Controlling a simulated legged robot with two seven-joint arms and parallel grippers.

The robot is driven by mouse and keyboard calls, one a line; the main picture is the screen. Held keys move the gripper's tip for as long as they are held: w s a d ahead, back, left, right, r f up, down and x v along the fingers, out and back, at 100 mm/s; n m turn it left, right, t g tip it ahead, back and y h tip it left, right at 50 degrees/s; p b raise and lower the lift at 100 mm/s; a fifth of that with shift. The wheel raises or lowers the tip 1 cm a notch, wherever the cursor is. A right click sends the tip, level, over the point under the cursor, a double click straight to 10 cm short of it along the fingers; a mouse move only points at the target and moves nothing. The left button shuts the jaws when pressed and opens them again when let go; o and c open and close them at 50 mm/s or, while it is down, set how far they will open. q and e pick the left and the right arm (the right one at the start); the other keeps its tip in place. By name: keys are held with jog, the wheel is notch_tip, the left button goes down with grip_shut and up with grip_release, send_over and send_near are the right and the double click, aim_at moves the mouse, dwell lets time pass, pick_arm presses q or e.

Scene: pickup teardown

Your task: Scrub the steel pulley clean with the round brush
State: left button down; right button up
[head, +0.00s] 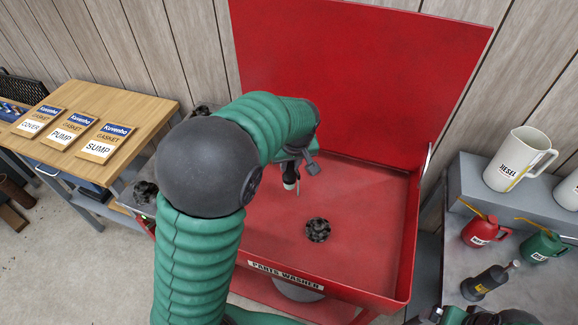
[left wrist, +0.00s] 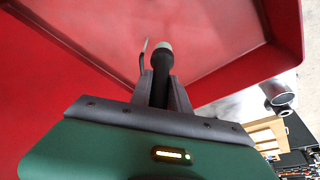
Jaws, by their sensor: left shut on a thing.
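My left gripper (head: 299,164) hangs over the red parts washer and is shut on a black-handled tool with a pale end, which looks like the round brush (head: 290,178). In the left wrist view the brush (left wrist: 163,62) stands between the two dark fingers, its pale end outward. A dark, grimy round part, apparently the steel pulley (head: 317,229), lies on the basin floor, lower right of the brush and apart from it. Green and dark parts at the bottom right edge of the head view may be my right arm; its fingers are not clear.
The red parts washer (head: 375,190) has its lid (head: 350,70) raised. A thin bent metal piece (left wrist: 143,55) shows beside the brush. A wooden table (head: 135,85) with gasket packs stands left. A grey bench (head: 530,290) with a white jug (head: 518,160) and cans stands right.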

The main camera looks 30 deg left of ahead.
aim_at(286, 175)
pick_arm(q)
jog(key=shift+s+d+f+b, duration=0.1)
jog(key=shift+d+f+b, duration=0.05)
jog(key=shift+f+b, duration=0.35)
jog(key=shift+s+d+f+b, duration=0.1)
jog(key=shift+f+b, duration=0.3)
jog(key=shift+f, duration=0.1)
jog(key=b+x, duration=0.1)
jog(key=x, duration=0.1)
jog(key=b+x, duration=0.2)
jog(key=s+b+x, duration=0.1)
jog(key=x, duration=0.1)
jog(key=shift+s+a, duration=0.1)
jog(key=shift+a, duration=0.3)
notch_tip(286, 175, down, 7)
jog(key=d+b, duration=0.1)
jog(key=b, duration=0.4)
jog(key=shift+r, duration=0.2)
notch_tip(286, 175, up, 10)
jog(key=p, duration=0.9)
jog(key=shift+r, duration=0.1)
